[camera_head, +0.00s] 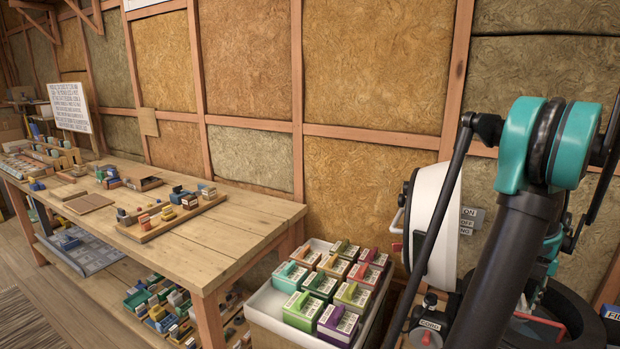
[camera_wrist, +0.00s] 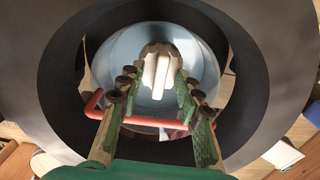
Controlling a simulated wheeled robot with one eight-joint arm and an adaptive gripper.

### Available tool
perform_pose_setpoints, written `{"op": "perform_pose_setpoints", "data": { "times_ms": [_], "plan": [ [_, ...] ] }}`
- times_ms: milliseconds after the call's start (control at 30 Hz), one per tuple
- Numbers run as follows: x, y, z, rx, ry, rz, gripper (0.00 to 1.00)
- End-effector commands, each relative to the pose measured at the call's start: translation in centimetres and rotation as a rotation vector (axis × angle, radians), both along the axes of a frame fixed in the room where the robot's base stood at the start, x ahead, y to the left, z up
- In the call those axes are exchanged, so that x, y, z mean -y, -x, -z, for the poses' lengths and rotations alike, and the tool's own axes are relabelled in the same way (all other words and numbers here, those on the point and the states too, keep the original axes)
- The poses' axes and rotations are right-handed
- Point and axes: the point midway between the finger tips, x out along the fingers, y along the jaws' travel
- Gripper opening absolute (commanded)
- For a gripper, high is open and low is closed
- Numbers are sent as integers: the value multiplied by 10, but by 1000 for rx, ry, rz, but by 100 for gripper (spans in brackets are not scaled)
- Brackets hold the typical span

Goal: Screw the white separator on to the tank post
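In the wrist view, a white piece (camera_wrist: 158,72) with a raised middle fin stands at the centre of a pale blue-white round bowl-like surface (camera_wrist: 122,62). It may be the white separator. My gripper (camera_wrist: 160,84) has its two green fingers apart, one on each side of the white piece. A gap seems to show between each finger and the fin; I cannot tell whether they touch. A wide dark ring (camera_wrist: 62,60) surrounds the bowl. I cannot make out the tank post.
A red bar (camera_wrist: 150,121) crosses the wrist view near my fingers. In the head view, a white rounded housing (camera_head: 440,215) stands beside my arm, left of a black ring (camera_head: 578,318). A bin of colourful boxes (camera_head: 262,302) and a wooden workbench (camera_head: 245,215) stand to the left.

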Motion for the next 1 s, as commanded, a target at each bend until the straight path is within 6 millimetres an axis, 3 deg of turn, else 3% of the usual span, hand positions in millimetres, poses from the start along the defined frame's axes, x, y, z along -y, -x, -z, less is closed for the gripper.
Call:
{"op": "perform_pose_setpoints", "data": {
  "times_ms": [1000],
  "plan": [
    [0, 0, -71, 0, 0, -1, 35]
  ]
}}
